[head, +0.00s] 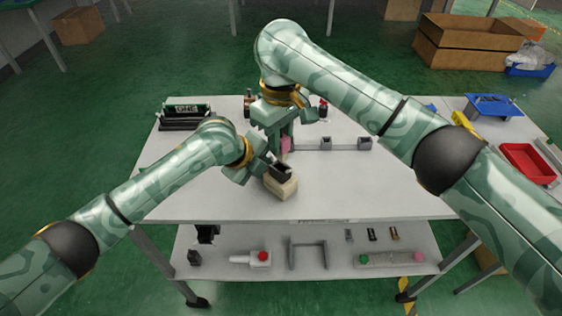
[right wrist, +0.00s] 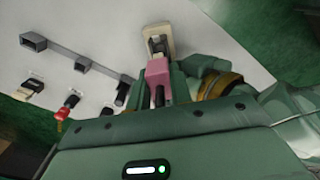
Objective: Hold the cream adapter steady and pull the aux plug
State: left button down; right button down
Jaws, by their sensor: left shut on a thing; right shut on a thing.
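The cream adapter (head: 283,188) is on the white table near its front middle, with a dark block on its top side. My left gripper (head: 270,172) is shut on it from the left. The pink aux plug (head: 285,145) is in my right gripper (head: 283,138), which is shut on it from above, behind the adapter. In the right wrist view the plug (right wrist: 157,70) lies between my right fingers, in line with the adapter (right wrist: 157,38). A grey part shows at the adapter's near end. I cannot tell whether plug and adapter still touch.
Grey sockets on a rail (head: 335,144) stand right of my right gripper. A black-and-green device (head: 185,115) stands at the table's back left. A red tray (head: 527,165) is on the right-hand table. The table's front right is clear.

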pick_arm(q)
jog(key=shift+f, duration=0.1)
pick_arm(e)
jog(key=shift+r, duration=1)
pick_arm(q)
jog(key=c, duration=1.1)
grip_release()
